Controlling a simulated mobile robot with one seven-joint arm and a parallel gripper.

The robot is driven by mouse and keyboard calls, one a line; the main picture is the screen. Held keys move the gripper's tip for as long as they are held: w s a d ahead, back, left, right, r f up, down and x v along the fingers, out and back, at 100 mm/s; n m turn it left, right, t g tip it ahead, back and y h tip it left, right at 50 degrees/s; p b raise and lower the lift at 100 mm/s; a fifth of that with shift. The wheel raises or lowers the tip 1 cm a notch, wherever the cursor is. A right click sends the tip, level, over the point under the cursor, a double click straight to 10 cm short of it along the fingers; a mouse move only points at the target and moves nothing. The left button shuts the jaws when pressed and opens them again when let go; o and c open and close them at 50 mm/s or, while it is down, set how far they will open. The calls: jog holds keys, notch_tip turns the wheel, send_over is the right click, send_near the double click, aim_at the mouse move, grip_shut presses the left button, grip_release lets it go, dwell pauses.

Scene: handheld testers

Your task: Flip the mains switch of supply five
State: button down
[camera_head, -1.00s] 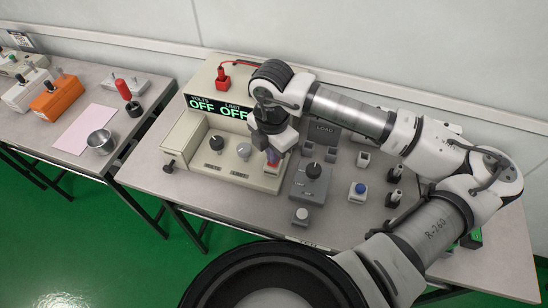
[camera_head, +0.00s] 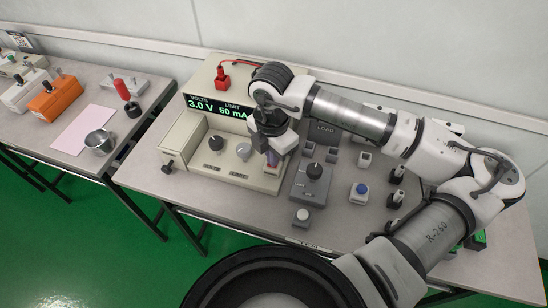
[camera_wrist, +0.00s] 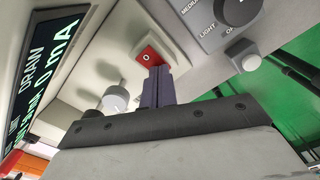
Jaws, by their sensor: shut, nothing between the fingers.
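The supply (camera_head: 190,148) is a beige bench unit with a dark display (camera_head: 219,107) that reads 3.0 V and a 50 mA limit in green. Its red mains switch (camera_wrist: 150,57), marked O, sits in a pale surround in the wrist view. My gripper (camera_wrist: 157,72) is shut and empty, with its fingertips at the lower edge of the red switch; they appear to touch it. In the head view my gripper (camera_head: 272,160) points down over the right end of the supply's front panel and mostly hides the switch.
A dark knob (camera_head: 216,143) and a pale knob (camera_head: 243,151) stand on the panel left of my gripper. A grey load box (camera_head: 309,187) with a dial is close on the right. A blue-button box (camera_head: 359,193) stands farther right.

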jog(key=shift+r+p, duration=1.2)
jog(key=shift+r, duration=2.25)
